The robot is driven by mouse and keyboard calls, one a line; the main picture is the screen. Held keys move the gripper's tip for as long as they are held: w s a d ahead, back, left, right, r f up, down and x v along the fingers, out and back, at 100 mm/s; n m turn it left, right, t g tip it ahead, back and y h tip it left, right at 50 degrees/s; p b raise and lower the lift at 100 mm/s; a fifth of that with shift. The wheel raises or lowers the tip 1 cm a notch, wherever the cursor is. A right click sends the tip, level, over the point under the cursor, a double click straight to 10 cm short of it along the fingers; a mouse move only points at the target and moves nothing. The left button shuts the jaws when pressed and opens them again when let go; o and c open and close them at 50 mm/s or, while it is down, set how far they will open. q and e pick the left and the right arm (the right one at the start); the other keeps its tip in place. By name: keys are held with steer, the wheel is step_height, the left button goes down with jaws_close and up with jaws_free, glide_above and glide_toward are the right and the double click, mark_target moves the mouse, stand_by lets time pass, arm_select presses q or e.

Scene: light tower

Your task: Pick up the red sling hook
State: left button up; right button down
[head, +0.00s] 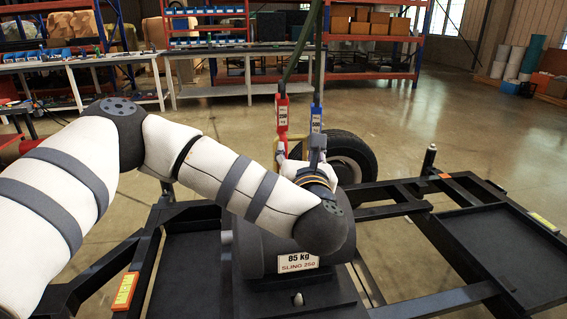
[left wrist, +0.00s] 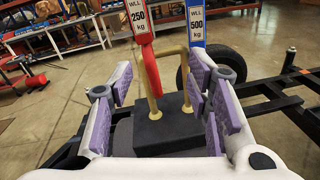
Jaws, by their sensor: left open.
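The red sling hook (head: 282,113) hangs from above, with a tag reading WLL 250 kg in the left wrist view (left wrist: 152,72). A blue sling hook (head: 316,117) marked WLL 500 kg hangs to its right; it also shows in the left wrist view (left wrist: 196,22). My left gripper (head: 300,149) is open below the tags in the head view. In the left wrist view its purple-padded fingers (left wrist: 160,72) stand apart, with the lower red hook appearing between them. Whether it touches a finger, I cannot tell. My right gripper is not in view.
A dark load (head: 262,240) labelled 85 kg, SLING 250 sits on a black frame (head: 455,185). Its tan handle (left wrist: 186,65) rises near the red hook in the left wrist view. A wheel (head: 352,155) stands behind. Benches and shelves line the back; the right floor is open.

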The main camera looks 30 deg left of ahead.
mark_target(283, 120)
arm_select(q)
steer(key=w+a+r+n, duration=0.1)
steer(key=w+a, duration=0.2)
steer(key=w+a+n+y, duration=0.1)
steer(key=w+a, duration=0.2)
steer(key=w+a+r+n, duration=0.1)
steer(key=w+a, duration=0.2)
steer(key=w, duration=0.1)
steer(key=shift+w+r+g+y, duration=0.1)
steer(key=shift+r+g+y, duration=0.2)
steer(key=shift+y, duration=0.1)
jaws_close()
steer(key=shift+r, duration=0.2)
